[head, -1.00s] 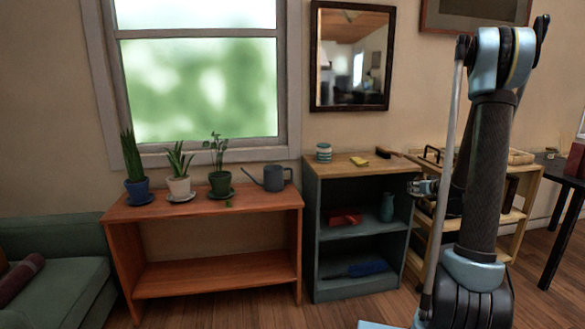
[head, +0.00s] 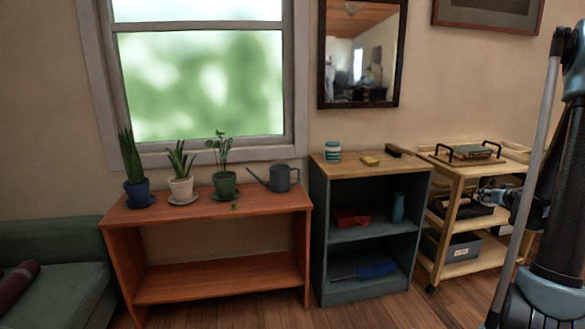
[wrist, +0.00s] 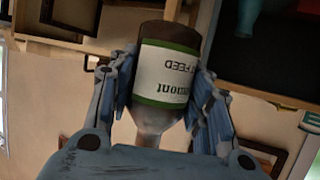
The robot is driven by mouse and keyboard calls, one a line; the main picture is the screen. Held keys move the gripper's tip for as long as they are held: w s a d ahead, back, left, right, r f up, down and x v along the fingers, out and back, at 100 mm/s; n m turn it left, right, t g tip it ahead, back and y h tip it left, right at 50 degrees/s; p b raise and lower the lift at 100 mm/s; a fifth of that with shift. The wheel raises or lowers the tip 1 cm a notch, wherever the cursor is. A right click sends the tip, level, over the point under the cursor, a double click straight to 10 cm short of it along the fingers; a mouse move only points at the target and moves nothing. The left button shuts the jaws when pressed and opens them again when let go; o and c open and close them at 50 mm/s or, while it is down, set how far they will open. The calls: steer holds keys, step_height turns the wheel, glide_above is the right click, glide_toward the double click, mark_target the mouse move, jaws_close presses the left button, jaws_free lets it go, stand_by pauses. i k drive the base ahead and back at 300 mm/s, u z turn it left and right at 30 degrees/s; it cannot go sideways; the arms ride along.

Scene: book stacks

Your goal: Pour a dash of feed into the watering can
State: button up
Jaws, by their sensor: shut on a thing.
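The feed bottle (wrist: 168,68) is dark brown with a white, green-edged label that reads upside down in the wrist view. My gripper (wrist: 166,85) is shut on it, one finger on each side. In the head view my gripper (head: 490,195) shows small at the right, in front of the cart and partly hidden by my arm; the bottle is hard to make out there. The blue-grey watering can (head: 281,179) stands upright at the right end of the orange bench, its spout pointing left. My gripper is well to the right of it.
Potted plants, in blue (head: 138,193), white (head: 181,190) and green (head: 224,185) pots, stand left of the can. A dark shelf unit (head: 372,239) holds a striped jar (head: 332,151) and a yellow sponge (head: 369,161). A wooden cart (head: 466,268) stands right of it. Floor in front is partly clear.

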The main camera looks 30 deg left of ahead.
mark_target(279, 174)
steer(key=k, duration=1.55)
steer(key=u, duration=0.8)
steer(key=i, duration=0.95)
